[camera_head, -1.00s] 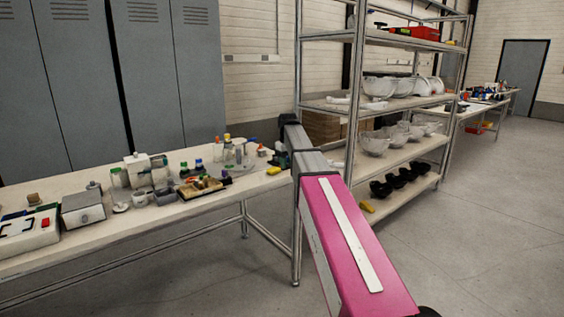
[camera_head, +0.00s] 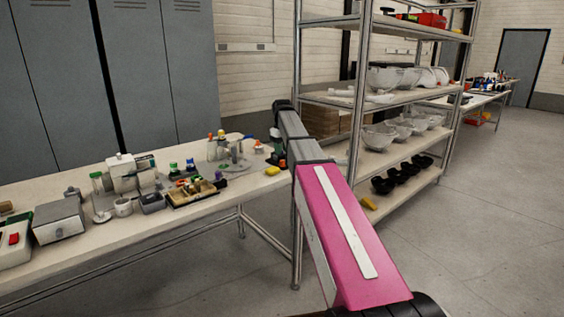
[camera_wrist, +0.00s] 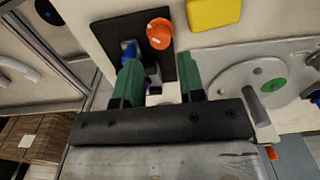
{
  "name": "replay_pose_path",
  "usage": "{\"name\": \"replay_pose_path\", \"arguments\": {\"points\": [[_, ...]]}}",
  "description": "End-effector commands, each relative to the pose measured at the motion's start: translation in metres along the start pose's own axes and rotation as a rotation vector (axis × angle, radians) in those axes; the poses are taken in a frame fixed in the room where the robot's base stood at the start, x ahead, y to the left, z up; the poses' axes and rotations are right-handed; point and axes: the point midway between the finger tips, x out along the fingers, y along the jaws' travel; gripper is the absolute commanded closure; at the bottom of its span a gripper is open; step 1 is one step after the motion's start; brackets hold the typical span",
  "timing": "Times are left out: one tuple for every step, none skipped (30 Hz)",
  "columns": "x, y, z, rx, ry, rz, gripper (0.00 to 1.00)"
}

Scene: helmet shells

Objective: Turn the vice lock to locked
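My gripper (camera_wrist: 161,78) is open in the wrist view, with two green fingers apart over the table. A dark plate (camera_wrist: 178,50) lies just beyond and between the fingers. On or beside it are a blue piece (camera_wrist: 129,49), a small purple piece (camera_wrist: 152,79) and an orange round cap (camera_wrist: 159,33). This may be the vice, but I cannot tell which piece is its lock. In the head view a dark object (camera_head: 278,159) stands at the table's right end beside my arm; my gripper is not clear there.
A yellow block (camera_wrist: 214,12) and a round grey plate (camera_wrist: 230,92) with a green knob (camera_wrist: 272,85) lie close to the fingers. The table (camera_head: 200,224) holds several jars and boxes on its left. A metal shelf rack (camera_head: 357,110) with pale and black bowls stands right of my arm.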

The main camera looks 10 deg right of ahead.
Motion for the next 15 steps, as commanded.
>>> {"name": "replay_pose_path", "arguments": {"points": [[0.01,-0.001,0.001,0.0,-0.002,-0.001,0.64],[0.015,-0.001,0.001,0.0,-0.002,-0.001,0.64],[0.022,-0.001,0.001,0.0,-0.001,-0.001,0.64],[0.027,0.0,0.001,0.0,-0.001,-0.001,0.64],[0.032,-0.001,0.001,0.0,-0.002,-0.001,0.64],[0.037,-0.001,0.001,0.0,-0.002,-0.001,0.64],[0.04,0.0,0.001,0.0,-0.001,-0.001,0.64],[0.044,0.0,0.001,0.0,-0.001,-0.001,0.64],[0.048,0.0,0.0,0.0,-0.001,0.0,0.64],[0.05,0.0,0.0,0.0,0.0,0.0,0.64],[0.053,0.0,0.0,0.0,0.0,0.0,0.64],[0.055,0.0,0.0,0.0,-0.001,0.0,0.64],[0.057,0.0,0.0,0.0,-0.001,0.0,0.64],[0.058,0.0,0.0,0.0,0.0,0.0,0.64],[0.059,0.0,0.0,0.0,0.0,0.0,0.64]]}}
